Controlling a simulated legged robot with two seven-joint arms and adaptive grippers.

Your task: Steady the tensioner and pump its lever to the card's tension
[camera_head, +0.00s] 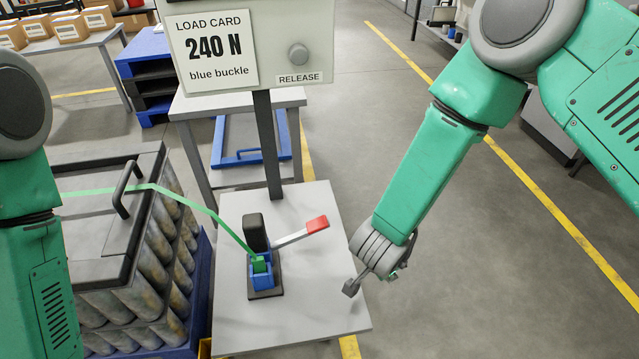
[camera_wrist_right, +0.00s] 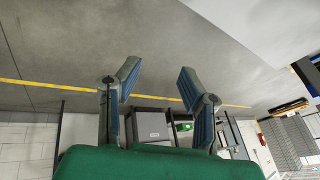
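The tensioner (camera_head: 262,280) stands on a pale table, with a blue buckle body, a dark base and an upright black grip (camera_head: 255,232). Its lever (camera_head: 290,238) points up and right and ends in a red tip (camera_head: 317,225). A green strap (camera_head: 205,208) runs from the tensioner to the left. The load card (camera_head: 211,48) reads 240 N, blue buckle. My right gripper (camera_head: 371,282) is empty at the table's right edge, apart from the lever; its fingers are spread in the wrist view (camera_wrist_right: 157,80). My left arm shows at the left edge, but its gripper is out of view.
A pallet load of stacked cans (camera_head: 150,250) under a dark lid with a handle (camera_head: 124,190) stands left of the table. The table's front right part is clear.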

